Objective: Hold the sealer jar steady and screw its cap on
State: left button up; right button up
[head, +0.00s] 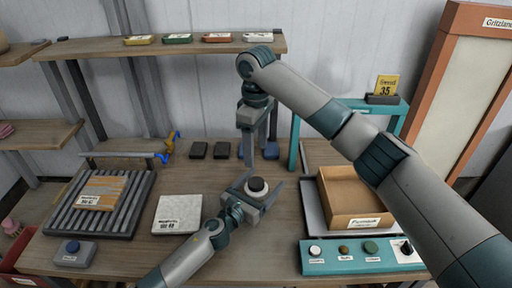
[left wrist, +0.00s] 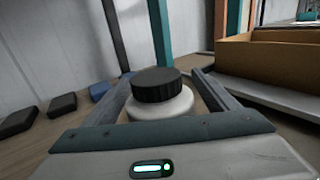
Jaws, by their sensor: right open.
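The sealer jar (head: 247,194) is white and stands upright on the bench; it also shows in the left wrist view (left wrist: 150,107). A black ribbed cap (head: 257,184) sits level on its top, also plain in the left wrist view (left wrist: 157,85). I cannot tell how tightly it is on. My left gripper (head: 263,186) is low at the bench, its fingers on either side of the jar, with what look like small gaps. The jar's lower part is hidden by the gripper. My right gripper (head: 259,138) points down, open and empty, above and behind the jar, clear of the cap.
A cardboard box (head: 352,194) in a tray stands to the right, behind a teal button panel (head: 362,257). A pale slab (head: 178,213) and a roller rack (head: 127,207) lie left. Dark blocks (head: 199,150) lie behind. A teal stand (head: 294,142) rises behind right.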

pick_arm(q)
jog(key=shift+s+a, duration=0.1)
jog(key=shift+s, duration=0.05)
jog(key=b+v, duration=0.2)
jog(key=v, duration=1.3)
jog(key=shift+s+a+f, duration=0.1)
jog(key=shift+s+a, duration=0.15)
jog(key=shift+a, duration=0.05)
jog(key=shift+s+a, duration=0.4)
jog(key=shift+s, duration=0.15)
